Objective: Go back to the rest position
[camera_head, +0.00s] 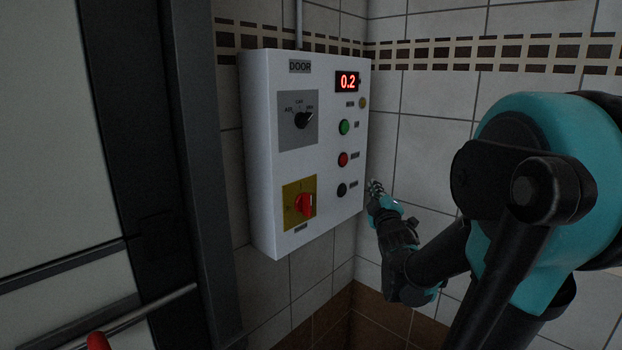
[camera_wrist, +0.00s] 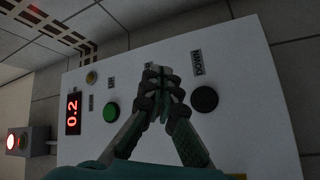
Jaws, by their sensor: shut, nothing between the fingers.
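My gripper (camera_head: 376,188) is shut and empty in the head view, just right of the white control box's lower right side. In the wrist view my gripper (camera_wrist: 161,75) also shows shut, its fingertips together in front of the box face (camera_wrist: 240,125). The fingers hide the middle button there, between the green button (camera_wrist: 110,111) and the black button (camera_wrist: 204,99). Whether the fingertips touch the panel I cannot tell. My teal and black arm reaches in from the right of the head view.
The white box (camera_head: 262,160) labelled DOOR hangs on a tiled wall. It carries a lit display (camera_head: 348,82) reading 0.2, a black selector knob (camera_head: 303,120), a red rotary switch (camera_head: 305,205) and a red button (camera_head: 343,159). A dark door frame (camera_head: 190,150) stands at left.

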